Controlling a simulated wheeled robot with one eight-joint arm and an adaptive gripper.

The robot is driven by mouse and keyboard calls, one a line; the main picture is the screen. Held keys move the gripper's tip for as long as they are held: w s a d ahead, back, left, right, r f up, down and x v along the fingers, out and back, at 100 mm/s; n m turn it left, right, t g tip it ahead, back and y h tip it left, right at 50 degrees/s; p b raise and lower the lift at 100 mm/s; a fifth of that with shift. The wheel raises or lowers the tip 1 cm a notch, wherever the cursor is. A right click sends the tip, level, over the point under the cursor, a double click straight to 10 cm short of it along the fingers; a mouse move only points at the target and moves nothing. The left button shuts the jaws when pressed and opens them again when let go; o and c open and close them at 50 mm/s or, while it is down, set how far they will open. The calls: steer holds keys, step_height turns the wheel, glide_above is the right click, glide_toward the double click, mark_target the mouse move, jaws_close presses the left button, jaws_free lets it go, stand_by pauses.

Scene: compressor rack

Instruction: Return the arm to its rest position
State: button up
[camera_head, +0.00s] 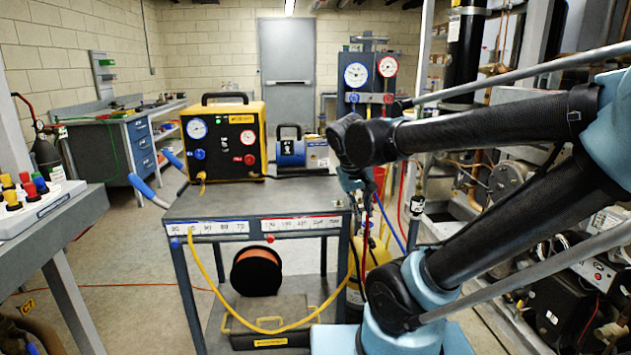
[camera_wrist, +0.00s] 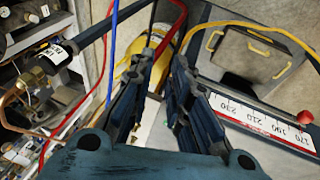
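My arm reaches in from the right of the head view and bends back at a black elbow joint. My gripper (camera_head: 358,180) points down beside the right edge of the cart, mostly hidden behind my arm's end joint. In the wrist view my gripper (camera_wrist: 163,62) has its two dark blue fingers apart, with nothing held between them. A yellow cylinder (camera_wrist: 124,52) and a red hose (camera_wrist: 172,35) show behind the fingers, apart from them as far as I can tell.
The cart (camera_head: 240,212) carries a yellow gauge unit (camera_head: 225,140) and a blue pump (camera_head: 300,152). A yellow hose (camera_head: 215,285) loops below it. A gauge panel (camera_head: 370,95) stands behind. The compressor rack (camera_head: 500,180) crowds the right. A bench (camera_head: 60,225) stands left.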

steer(key=s+d+f+y, duration=0.1)
steer(key=s+d+f, duration=0.2)
steer(key=s+f, duration=0.2)
steer(key=s+d+f+m+g+y, duration=0.1)
steer(key=s+d+f, duration=0.2)
steer(key=s+f, duration=0.2)
steer(key=shift+f+y, duration=0.2)
steer(key=shift+y, duration=0.2)
steer(key=shift+s, duration=0.1)
steer(key=shift+w+f, duration=0.2)
steer(key=shift+w, duration=0.25)
stand_by(5.8)
steer(key=o, duration=0.4)
